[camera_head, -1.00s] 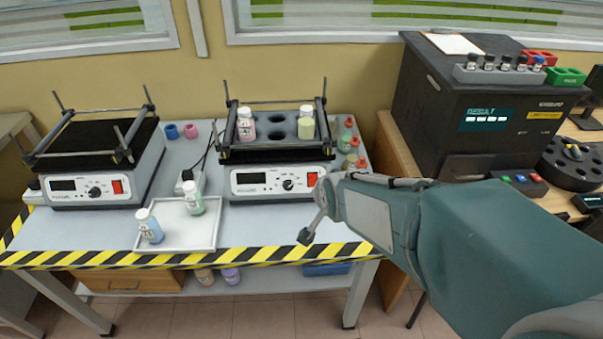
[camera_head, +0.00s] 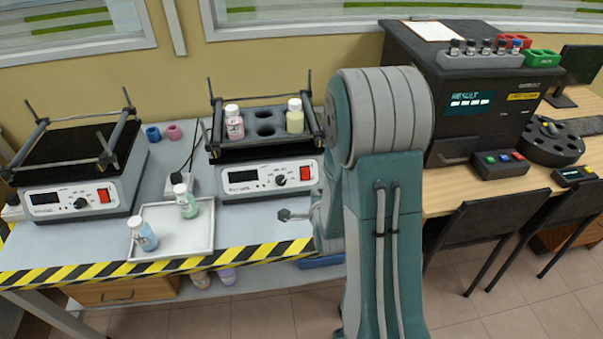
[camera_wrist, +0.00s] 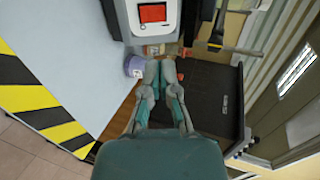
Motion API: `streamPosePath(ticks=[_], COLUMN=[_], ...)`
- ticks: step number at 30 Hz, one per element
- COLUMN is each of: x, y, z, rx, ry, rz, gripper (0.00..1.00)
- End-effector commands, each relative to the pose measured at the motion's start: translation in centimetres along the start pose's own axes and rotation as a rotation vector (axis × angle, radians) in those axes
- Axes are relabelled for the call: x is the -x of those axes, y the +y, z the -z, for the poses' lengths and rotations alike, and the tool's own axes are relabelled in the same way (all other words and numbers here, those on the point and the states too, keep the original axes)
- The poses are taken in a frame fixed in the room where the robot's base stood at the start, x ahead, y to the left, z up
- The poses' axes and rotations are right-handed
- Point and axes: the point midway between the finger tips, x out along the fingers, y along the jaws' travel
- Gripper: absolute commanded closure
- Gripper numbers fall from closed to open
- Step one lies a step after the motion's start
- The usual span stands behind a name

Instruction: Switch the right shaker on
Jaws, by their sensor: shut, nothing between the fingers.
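The right shaker (camera_head: 240,190) stands on the grey bench, with a black rack on top holding a pink bottle (camera_head: 234,127) and a yellowish bottle (camera_head: 295,122). Its red switch (camera_head: 305,173) is at the right end of the white front panel, beside a black knob. The switch also shows at the top of the wrist view (camera_wrist: 153,13). Whether the switch is pressed cannot be told.
A left shaker (camera_head: 70,200) with its own red switch stands at left. A white tray (camera_head: 160,212) with a blue and a green bottle lies between. A black analyser (camera_head: 450,145) is at right. In the wrist view, a purple-topped item (camera_wrist: 134,66) is close left of my fingers.

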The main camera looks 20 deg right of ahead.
Motion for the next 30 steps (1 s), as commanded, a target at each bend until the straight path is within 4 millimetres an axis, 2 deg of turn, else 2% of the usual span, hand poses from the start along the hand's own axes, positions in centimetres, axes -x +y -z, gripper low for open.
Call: streamPosePath(ticks=[11, 14, 17, 30], x=[-0.1, -0.7, -2.0, -10.2], y=[0.1, 0.1, 0.1, 0.1], z=[0.1, 0.1, 0.1, 0.1], rx=[-0.015, -0.015, -0.014, -0.014], ry=[0.002, 0.002, 0.002, 0.002], rz=[0.008, 0.008, 0.009, 0.009], gripper=[1.0, 1.0, 1.0, 1.0])
